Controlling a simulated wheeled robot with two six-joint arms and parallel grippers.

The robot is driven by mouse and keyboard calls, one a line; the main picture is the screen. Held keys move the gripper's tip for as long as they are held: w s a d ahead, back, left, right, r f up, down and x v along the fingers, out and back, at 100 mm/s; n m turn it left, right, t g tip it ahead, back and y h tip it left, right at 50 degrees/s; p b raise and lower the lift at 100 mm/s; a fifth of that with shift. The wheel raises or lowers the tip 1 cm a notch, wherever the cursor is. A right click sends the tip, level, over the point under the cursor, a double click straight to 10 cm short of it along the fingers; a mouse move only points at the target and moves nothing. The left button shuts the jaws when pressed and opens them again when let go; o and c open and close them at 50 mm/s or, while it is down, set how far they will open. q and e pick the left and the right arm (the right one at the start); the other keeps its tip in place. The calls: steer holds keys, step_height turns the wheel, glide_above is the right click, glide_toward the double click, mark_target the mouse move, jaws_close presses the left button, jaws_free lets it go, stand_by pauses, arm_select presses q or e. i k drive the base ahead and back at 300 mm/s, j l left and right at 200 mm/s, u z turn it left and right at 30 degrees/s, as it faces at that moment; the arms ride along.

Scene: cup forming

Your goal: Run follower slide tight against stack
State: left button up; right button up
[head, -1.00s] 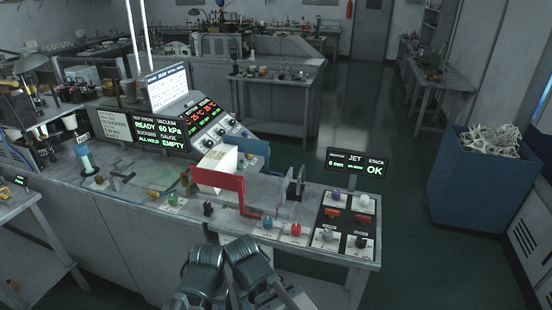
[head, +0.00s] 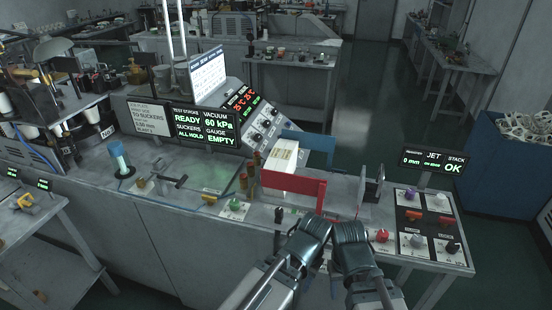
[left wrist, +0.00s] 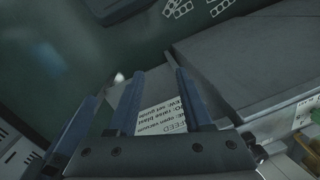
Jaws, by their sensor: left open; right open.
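The cream-white stack (head: 283,166) stands on the bench between a red guide plate (head: 294,189) and a blue guide plate (head: 306,150). To its right stands a clear upright plate (head: 361,194) with a dark disc-like part (head: 374,190) beside it, apparently the follower slide, with a gap to the stack. My left gripper (left wrist: 160,88) is open and empty in the left wrist view, over a printed white card (left wrist: 163,120).
A knob panel (head: 426,222) and a JET STACK display reading OK and 0 mm (head: 433,160) are at the right end. A sloped console (head: 262,130) stands behind.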

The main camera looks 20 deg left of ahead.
mark_target(368, 192)
steer(key=i+j, duration=0.1)
steer(key=j, duration=1.15)
steer(key=i+z, duration=0.05)
